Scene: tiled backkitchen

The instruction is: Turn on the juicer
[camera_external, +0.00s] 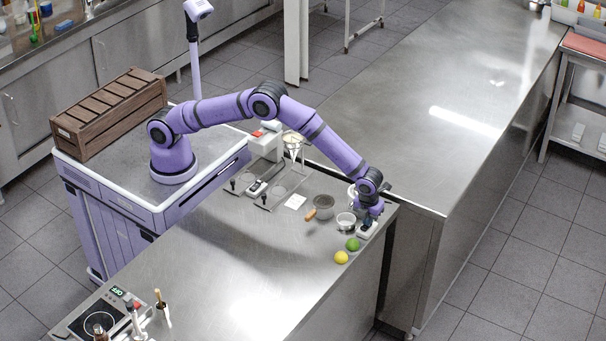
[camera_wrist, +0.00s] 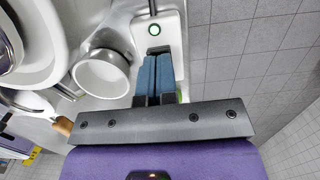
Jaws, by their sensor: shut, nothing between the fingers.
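The juicer (camera_external: 367,230) is a white appliance near the right corner of the steel counter, partly hidden under my gripper (camera_external: 368,216). In the wrist view its white body (camera_wrist: 172,40) carries a round button (camera_wrist: 155,30) with a green ring. My gripper's blue fingers (camera_wrist: 157,58) are shut and empty. Their tips appear just below the button in that picture; I cannot tell whether they touch the juicer. A green lime (camera_external: 353,244) and a yellow lemon (camera_external: 341,257) lie on the counter in front of the juicer.
A metal cup (camera_external: 346,222) stands close left of the juicer, also in the wrist view (camera_wrist: 101,76). A wooden-handled sieve or pan (camera_external: 322,205) is further left. A mixer (camera_external: 266,142) and scales stand at the back. The counter's middle is clear; its right edge is close.

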